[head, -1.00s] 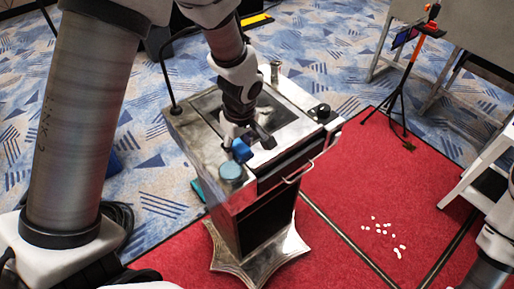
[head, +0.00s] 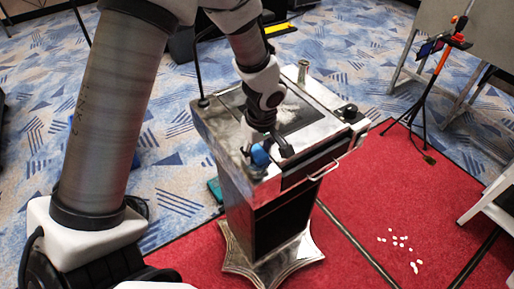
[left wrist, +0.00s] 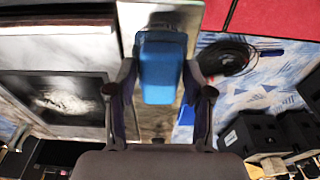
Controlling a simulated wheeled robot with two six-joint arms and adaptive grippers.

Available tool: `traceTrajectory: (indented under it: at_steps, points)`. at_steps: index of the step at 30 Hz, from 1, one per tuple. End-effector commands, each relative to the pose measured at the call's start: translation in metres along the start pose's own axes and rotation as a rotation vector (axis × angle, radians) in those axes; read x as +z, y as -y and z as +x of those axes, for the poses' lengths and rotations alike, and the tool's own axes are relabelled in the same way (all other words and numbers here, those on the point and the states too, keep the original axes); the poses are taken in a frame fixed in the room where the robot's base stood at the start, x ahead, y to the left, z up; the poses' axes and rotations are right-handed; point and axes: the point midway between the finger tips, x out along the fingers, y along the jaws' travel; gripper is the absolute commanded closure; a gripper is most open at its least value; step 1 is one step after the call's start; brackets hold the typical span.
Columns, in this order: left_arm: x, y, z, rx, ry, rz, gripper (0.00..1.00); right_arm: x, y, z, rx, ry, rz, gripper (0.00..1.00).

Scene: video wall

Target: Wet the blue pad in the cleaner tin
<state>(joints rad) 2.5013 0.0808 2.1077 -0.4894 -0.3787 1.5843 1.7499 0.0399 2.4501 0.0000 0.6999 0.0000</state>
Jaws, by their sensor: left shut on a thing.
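My left gripper (head: 264,148) is shut on the blue pad (head: 260,156), over the near left corner of the metal cart's top (head: 225,125). In the left wrist view the pad (left wrist: 160,68) sits upright between the two fingers, with both fingers against its sides. The round blue-topped tin, seen earlier on that same corner, is now mostly hidden behind the pad and gripper. I cannot tell whether the pad touches it. My right gripper is not in view.
The cart top also carries a dark panel, a small metal cup (head: 303,72) at the back and a black knob (head: 347,112) at the right. A handle (head: 323,170) sticks out in front. A tripod (head: 425,110) and scattered white bits (head: 400,240) are to the right.

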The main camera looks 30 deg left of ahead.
Motion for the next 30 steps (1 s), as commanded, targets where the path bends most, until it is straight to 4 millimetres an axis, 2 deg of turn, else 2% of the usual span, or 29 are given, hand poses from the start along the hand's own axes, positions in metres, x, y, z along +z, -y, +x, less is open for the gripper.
traceTrajectory:
  at_steps: [30]
  points:
    - [0.0005, -0.0002, 0.0046, 0.001, 0.0, 0.0, 0.77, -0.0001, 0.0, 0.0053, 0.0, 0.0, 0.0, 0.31]
